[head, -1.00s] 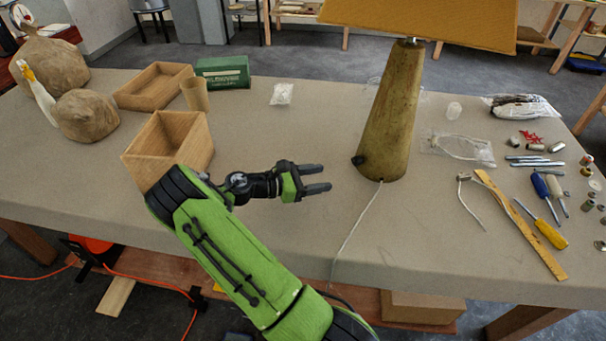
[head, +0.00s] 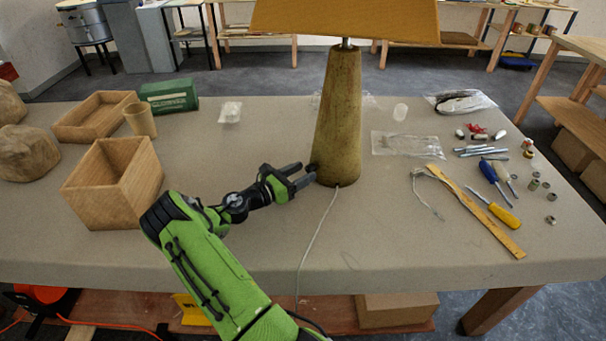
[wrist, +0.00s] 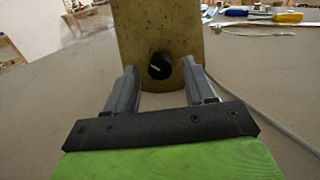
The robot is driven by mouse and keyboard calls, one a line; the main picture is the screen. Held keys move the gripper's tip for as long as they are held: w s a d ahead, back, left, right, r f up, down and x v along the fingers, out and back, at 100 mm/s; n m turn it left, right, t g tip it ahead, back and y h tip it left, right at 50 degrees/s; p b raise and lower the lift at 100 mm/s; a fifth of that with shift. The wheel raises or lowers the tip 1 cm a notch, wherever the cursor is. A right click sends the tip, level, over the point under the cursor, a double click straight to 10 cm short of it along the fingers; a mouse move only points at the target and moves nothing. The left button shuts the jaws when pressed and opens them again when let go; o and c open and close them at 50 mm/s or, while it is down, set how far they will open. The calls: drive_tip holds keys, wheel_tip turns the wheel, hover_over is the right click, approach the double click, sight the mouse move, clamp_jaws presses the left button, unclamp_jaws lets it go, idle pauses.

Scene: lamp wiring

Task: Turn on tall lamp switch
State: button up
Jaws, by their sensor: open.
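The tall lamp (head: 338,120) stands upright on the table, with a tapered, mottled olive-brown base and an orange-yellow shade (head: 345,20). Its black round switch knob (wrist: 159,66) is low on the base and has a pale mark on its face. In the head view the knob (head: 313,168) is a small dark spot, partly hidden by my fingers. My gripper (head: 305,174) is open, just left of the base, with fingers pointing at it. In the wrist view my gripper (wrist: 160,88) has one finger on each side of the knob's line, with the knob between or just beyond the fingertips. Contact cannot be told.
A white cord (head: 318,240) runs from the lamp base over the table's front edge. An open wooden box (head: 115,185) stands left of my arm. A wooden ruler (head: 475,210) and screwdrivers (head: 492,208) lie at right. The table (head: 390,255) is clear in front of the lamp.

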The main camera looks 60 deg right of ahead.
drive_tip(key=shift+s+d, duration=0.25)
drive_tip(key=shift+d, duration=0.25)
clamp_jaws()
